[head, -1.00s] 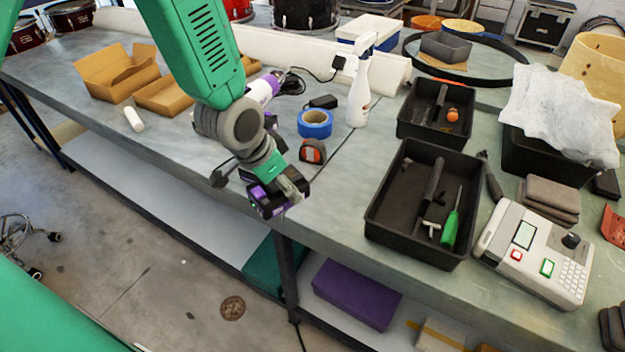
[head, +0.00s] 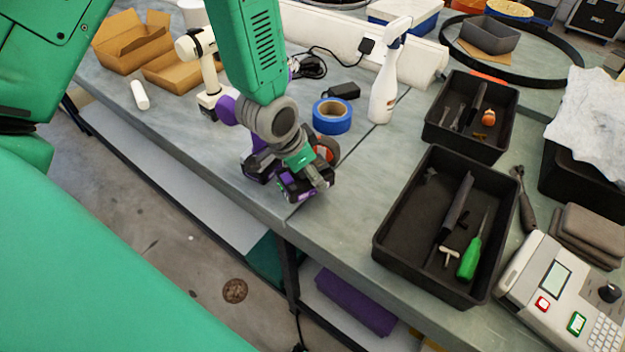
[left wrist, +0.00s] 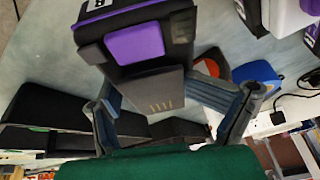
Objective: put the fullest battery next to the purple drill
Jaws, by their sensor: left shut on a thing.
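My left gripper (head: 318,184) is shut on a black battery with purple parts (head: 296,186), at the bench's front edge. In the left wrist view the battery (left wrist: 140,45) sits between the fingers, its purple button facing the camera. I cannot tell whether it touches the bench, and no charge level is readable. The purple drill (head: 229,110) stands just left of and behind the held battery, mostly hidden by my left arm. Its black foot (head: 257,169) shows close beside the battery. My right gripper is not in view.
A cream drill (head: 202,48) stands behind. A tape measure (head: 326,150) and blue tape (head: 332,116) are close behind the gripper. A spray bottle (head: 385,85) and black trays (head: 382,240) with tools lie right. Bare bench (head: 190,125) shows at left.

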